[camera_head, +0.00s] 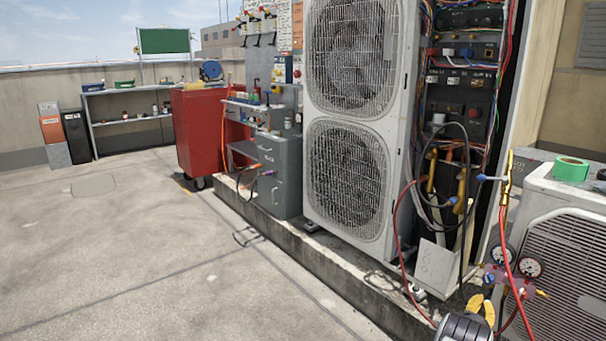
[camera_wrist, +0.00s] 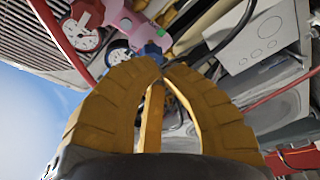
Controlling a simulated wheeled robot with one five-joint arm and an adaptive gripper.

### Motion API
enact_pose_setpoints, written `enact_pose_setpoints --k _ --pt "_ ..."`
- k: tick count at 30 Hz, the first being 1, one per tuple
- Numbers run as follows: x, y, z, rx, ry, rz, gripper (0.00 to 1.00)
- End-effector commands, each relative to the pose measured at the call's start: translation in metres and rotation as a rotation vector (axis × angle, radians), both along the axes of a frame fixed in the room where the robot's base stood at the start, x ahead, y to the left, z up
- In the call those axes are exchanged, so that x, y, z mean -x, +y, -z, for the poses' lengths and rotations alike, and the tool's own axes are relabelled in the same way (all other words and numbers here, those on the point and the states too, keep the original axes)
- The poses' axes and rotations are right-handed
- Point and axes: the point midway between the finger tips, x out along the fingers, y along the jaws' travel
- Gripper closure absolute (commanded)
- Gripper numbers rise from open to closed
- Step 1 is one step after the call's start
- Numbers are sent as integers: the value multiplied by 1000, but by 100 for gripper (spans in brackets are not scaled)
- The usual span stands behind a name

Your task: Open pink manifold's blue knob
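The pink manifold (camera_head: 504,280) hangs in front of the white condenser unit at the lower right of the head view, with two round gauges above it. It shows upside down at the top of the wrist view (camera_wrist: 124,18). Its blue knob (camera_head: 488,278) is on the left end and appears just past my fingertips in the wrist view (camera_wrist: 152,50). My gripper (camera_head: 482,299) has yellow fingers, just below the knob in the head view. The fingers look partly open, with a narrow gap and nothing seen between them. I cannot tell whether the tips touch the knob.
A red hose (camera_head: 512,260) runs down past the manifold, and another red hose (camera_head: 397,240) loops to its left. A grey panel (camera_head: 434,266) leans on the ledge by the open electrical cabinet. Green tape (camera_head: 571,169) sits on the white condenser (camera_head: 570,206).

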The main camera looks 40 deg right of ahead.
Motion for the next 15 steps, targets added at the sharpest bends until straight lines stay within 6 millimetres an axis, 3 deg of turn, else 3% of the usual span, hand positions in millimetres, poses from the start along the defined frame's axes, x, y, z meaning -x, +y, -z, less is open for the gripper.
enact_pose_setpoints --k 15 --pt "-1 -45 -2 13 -4 12 100"
